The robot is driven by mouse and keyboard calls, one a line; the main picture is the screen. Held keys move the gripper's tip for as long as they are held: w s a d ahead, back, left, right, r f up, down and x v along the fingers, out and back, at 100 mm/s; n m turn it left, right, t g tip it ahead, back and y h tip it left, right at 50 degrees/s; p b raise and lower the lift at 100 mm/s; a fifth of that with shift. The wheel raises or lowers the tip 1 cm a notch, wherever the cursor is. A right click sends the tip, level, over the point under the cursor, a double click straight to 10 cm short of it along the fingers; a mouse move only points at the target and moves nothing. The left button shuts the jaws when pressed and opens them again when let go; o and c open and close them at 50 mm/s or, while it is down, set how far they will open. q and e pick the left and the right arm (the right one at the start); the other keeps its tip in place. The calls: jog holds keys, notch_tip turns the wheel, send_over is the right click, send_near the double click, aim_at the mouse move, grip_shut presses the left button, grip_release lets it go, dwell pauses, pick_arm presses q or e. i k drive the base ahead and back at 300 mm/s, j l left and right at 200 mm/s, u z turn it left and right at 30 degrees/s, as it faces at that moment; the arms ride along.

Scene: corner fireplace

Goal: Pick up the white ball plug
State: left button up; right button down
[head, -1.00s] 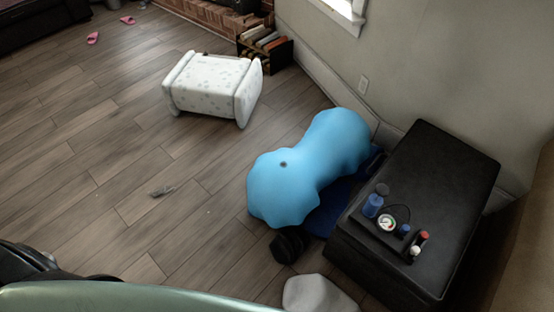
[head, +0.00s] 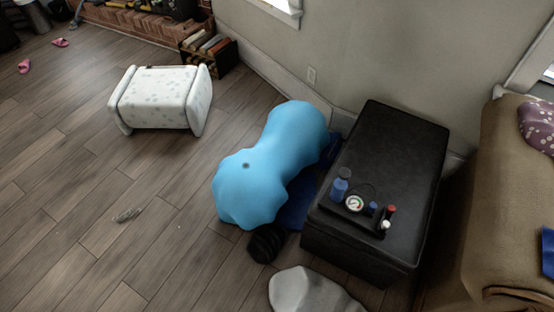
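A small white-topped item (head: 385,225) stands at the front right of the black ottoman's top; it may be the white ball plug, but it is too small to tell. Beside it is a small red-topped item (head: 391,210). A pressure gauge (head: 354,203) with a white face, a blue bottle (head: 339,188) and a small blue item (head: 373,208) are close by to the left. The black ottoman (head: 408,150) stands against the wall. Neither of my grippers is in view.
A blue inflatable ball (head: 290,140) with a dark spot lies left of the ottoman, with a dark dumbbell-like object (head: 264,244) and a grey cushion (head: 310,292) in front. A brown sofa (head: 490,190) stands at right. Wooden floor (head: 80,230) is mostly clear at left.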

aim_at(385, 224)
jog(key=z, duration=1.25)
